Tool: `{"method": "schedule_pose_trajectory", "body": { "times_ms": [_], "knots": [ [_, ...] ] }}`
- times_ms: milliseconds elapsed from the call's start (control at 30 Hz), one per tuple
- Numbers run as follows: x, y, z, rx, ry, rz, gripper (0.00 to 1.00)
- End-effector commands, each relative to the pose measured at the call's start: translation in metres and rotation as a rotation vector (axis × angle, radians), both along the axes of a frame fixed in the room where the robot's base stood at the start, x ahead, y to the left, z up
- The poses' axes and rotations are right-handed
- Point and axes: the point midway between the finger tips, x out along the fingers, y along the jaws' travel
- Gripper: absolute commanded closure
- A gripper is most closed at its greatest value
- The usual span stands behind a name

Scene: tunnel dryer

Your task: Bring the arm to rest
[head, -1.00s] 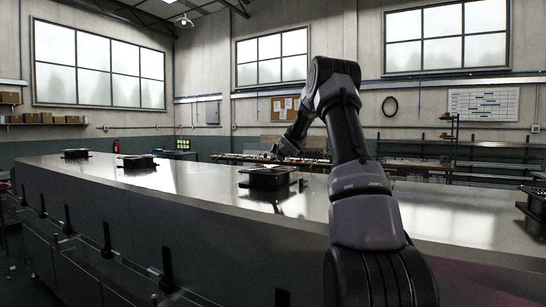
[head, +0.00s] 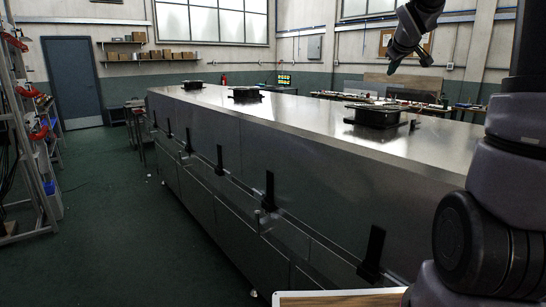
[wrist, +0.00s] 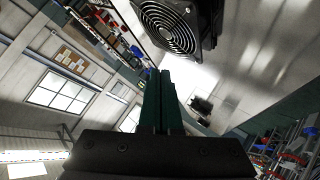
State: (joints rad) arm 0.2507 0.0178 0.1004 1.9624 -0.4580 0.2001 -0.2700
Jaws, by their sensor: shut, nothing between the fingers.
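My gripper (wrist: 163,76) shows in the wrist view as two dark green fingers pressed together, with nothing between them. In the head view the end of my arm hangs at the upper right, above the far side of the dryer's top; the fingers are too small there to read. The long steel tunnel dryer (head: 235,135) runs from the right foreground to the back. In the wrist view a black fan (wrist: 168,26) lies beyond the fingertips, apart from them as far as I can tell.
Black fan units (head: 374,116) stand along the dryer top, which is otherwise bare. Black handles (head: 270,188) stick out along its near side. A rack with red parts (head: 38,132) stands at the left. Green floor (head: 110,210) is open between rack and dryer.

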Motion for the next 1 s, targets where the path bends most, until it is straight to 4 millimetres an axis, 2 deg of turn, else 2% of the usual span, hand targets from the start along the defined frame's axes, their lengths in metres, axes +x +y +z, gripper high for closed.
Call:
{"method": "schedule_pose_trajectory", "body": {
  "times_ms": [33, 233, 500, 600, 700, 800, 1000],
  "knots": [
    [-0.027, 0.012, 0.007, 0.054, 0.007, -0.034, 1.00],
    [-0.131, 0.050, 0.004, 0.317, 0.074, -0.187, 1.00],
    [-0.268, 0.106, -0.028, 0.685, 0.203, -0.346, 1.00],
    [-0.306, 0.123, -0.042, 0.795, 0.254, -0.383, 1.00],
    [-0.331, 0.135, -0.052, 0.871, 0.295, -0.406, 1.00],
    [-0.345, 0.142, -0.057, 0.914, 0.319, -0.419, 1.00],
    [-0.350, 0.144, -0.060, 0.929, 0.330, -0.426, 1.00]
  ]
}}
